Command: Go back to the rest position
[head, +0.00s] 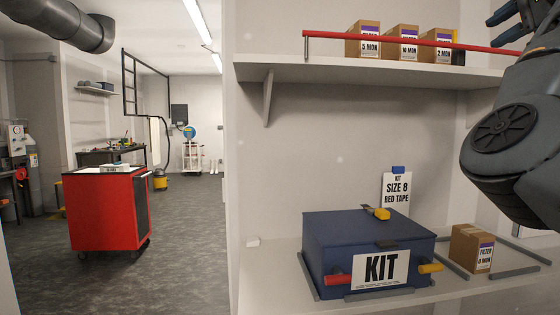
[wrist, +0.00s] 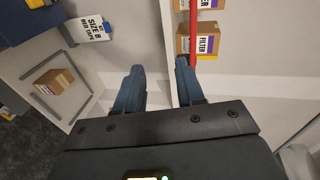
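My gripper (wrist: 158,70) is open, with a clear gap between its two blue fingers and nothing held. In the head view my gripper (head: 502,14) is at the top right edge, partly cut off, near the upper shelf. My arm hangs at the right side of that view. In the wrist view the fingers reach over the pale shelf edge, and a red bar (wrist: 193,32) runs down close to the right fingertip; I cannot tell whether they touch.
A blue KIT case (head: 335,234), a sign (head: 396,194) and a filter box (head: 470,248) within grey strips stand on the bench. Several filter boxes (head: 401,42) stand on the upper shelf (head: 350,74) behind the red bar (head: 400,41). A red cabinet (head: 100,212) stands left; floor around it is free.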

